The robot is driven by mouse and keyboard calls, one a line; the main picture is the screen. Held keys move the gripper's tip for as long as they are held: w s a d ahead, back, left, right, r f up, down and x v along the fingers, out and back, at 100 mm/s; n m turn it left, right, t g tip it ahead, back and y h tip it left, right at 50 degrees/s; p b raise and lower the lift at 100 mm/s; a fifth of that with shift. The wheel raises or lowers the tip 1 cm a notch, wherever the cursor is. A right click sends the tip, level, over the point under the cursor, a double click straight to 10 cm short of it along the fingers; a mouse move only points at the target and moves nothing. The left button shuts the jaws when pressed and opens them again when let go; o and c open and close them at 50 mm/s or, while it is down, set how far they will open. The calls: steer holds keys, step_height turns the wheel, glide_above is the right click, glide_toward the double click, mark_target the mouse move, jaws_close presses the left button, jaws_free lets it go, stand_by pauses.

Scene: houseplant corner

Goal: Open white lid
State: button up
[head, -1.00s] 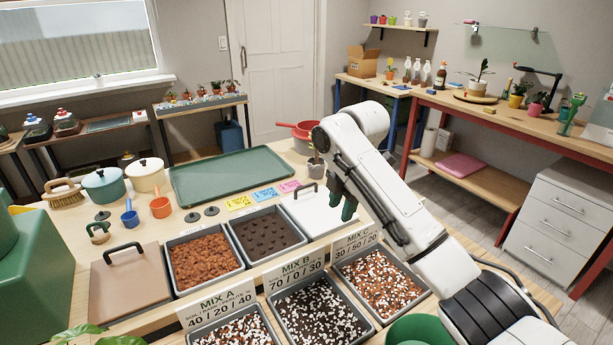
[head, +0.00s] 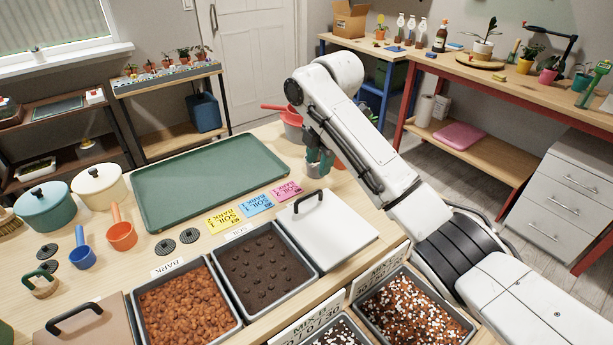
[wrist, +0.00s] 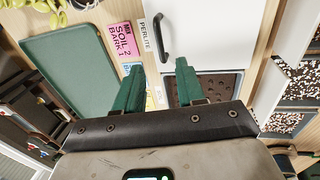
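The white lid (head: 335,236) is a flat square panel lying closed on a bin at the right end of the back bin row. The wrist view also shows the white lid (wrist: 213,35) and the handle (wrist: 163,38), just beyond my fingertips. My gripper (head: 318,165) hangs above the table near the lid's far edge. In the wrist view my gripper (wrist: 160,66) has its two green fingers spread apart, with nothing between them. The handle is not between the fingers.
An open bin of dark soil (head: 262,268) adjoins the lid on the left. A green tray (head: 210,182) lies behind, with colored cards (head: 255,203) in front of it.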

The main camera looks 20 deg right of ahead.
mark_target(312, 193)
steer(key=f, duration=0.3)
steer(key=w+f, duration=0.1)
steer(key=f, duration=0.3)
steer(key=w+f, duration=0.1)
steer(key=f, duration=0.2)
steer(key=shift+w+a+f, duration=0.1)
steer(key=shift+a+f, duration=0.1)
steer(key=shift+a, duration=0.1)
steer(key=shift+c, duration=0.4)
jaws_close()
